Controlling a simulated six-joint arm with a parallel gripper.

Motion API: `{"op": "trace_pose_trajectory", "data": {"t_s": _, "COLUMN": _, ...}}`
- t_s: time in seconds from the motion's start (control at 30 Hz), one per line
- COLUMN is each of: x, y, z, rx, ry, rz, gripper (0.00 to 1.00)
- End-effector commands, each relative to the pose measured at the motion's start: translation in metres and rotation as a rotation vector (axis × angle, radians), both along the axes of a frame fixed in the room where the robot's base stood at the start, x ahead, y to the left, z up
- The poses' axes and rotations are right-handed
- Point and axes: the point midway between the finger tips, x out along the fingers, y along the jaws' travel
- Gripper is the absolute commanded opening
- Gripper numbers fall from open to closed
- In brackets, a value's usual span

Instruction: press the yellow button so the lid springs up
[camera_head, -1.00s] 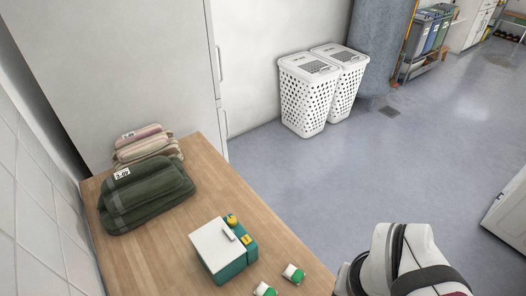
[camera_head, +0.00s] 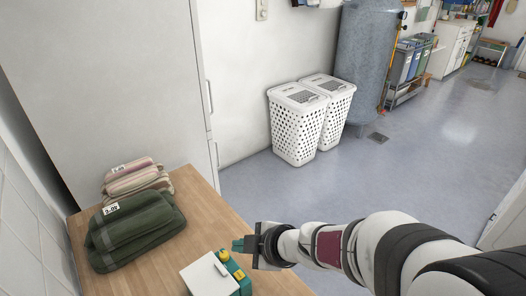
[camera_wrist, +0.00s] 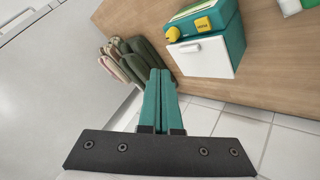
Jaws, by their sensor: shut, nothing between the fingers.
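The teal box with a white lid (camera_head: 203,277) stands at the near edge of the view on the wooden table. The lid, with its small handle, looks shut. On the box's teal strip are a round yellow piece (camera_head: 224,255) and a square yellow piece with dark marking (camera_head: 239,275). In the wrist view the round piece (camera_wrist: 172,35) and square piece (camera_wrist: 202,24) sit beside the white lid (camera_wrist: 204,57). My gripper (camera_head: 238,245) is shut and empty, its teal fingers close to the round piece in the head view. In the wrist view the fingertips (camera_wrist: 160,74) appear apart from the box.
Folded dark green towels (camera_head: 135,228) and a striped stack (camera_head: 137,178) lie at the table's left. The wooden table (camera_head: 203,205) is bare between them and my gripper. A tall white cabinet (camera_head: 110,80) stands behind. White hampers (camera_head: 298,125) stand on the floor beyond.

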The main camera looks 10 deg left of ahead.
Motion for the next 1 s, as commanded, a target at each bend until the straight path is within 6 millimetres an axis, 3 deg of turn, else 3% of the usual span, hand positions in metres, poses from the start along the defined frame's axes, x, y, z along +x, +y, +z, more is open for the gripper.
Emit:
{"op": "trace_pose_trajectory", "data": {"t_s": 0.37, "x": -0.001, "y": 0.001, "z": -0.003, "rx": 0.002, "ry": 0.002, "rz": 0.007, "gripper": 0.0}}
{"op": "trace_pose_trajectory", "data": {"t_s": 1.0, "x": -0.001, "y": 0.001, "z": -0.082, "rx": 0.001, "ry": 0.003, "rz": 0.005, "gripper": 0.0}}
